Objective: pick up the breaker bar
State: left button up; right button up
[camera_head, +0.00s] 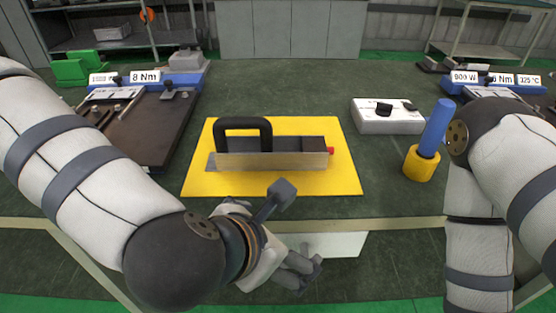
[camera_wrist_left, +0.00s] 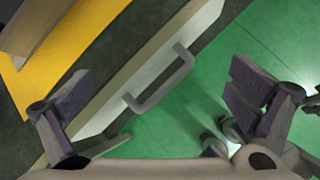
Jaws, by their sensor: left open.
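Nothing in view is plainly recognizable as a breaker bar. A blue bar-like handle (camera_head: 437,124) stands slightly tilted in a yellow round holder (camera_head: 421,164) at the right of the bench in the head view; I cannot tell whether it is the bar. A metal block with a black handle (camera_head: 243,126) lies on a yellow mat (camera_head: 345,181) in the middle. My left gripper (camera_head: 292,232) is open and empty at the bench's front edge, nearer than the mat. In the left wrist view its spread fingers (camera_wrist_left: 160,106) have nothing between them but a drawer handle in the background.
A dark plate fixture (camera_head: 131,127) with an 8 Nm label is at the left. A white box with a black knob (camera_head: 386,116) stands behind the yellow holder. A grey drawer handle (camera_wrist_left: 160,80) is on the bench front, above green floor. My right arm is at the right.

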aim_at(242, 128)
pick_arm(q)
jog(key=w+a+r+n+t+y, duration=0.4)
jog(key=w+a+r+n+t, duration=0.25)
jog(key=w+r+n, duration=0.25)
jog(key=shift+t, duration=0.45)
jog(key=x, duration=1.1)
jog(key=shift+w+d+f, duration=0.15)
jog(key=shift+w+d, duration=0.05)
jog(key=shift+d, duration=0.05)
jog(key=c, duration=1.6)
notch_tip(242, 128, up, 10)
jog(key=shift+s+r, duration=0.1)
jog(key=shift+c, duration=0.2)
jog(key=shift+f, duration=5.05)
jog(key=shift+f, duration=0.2)
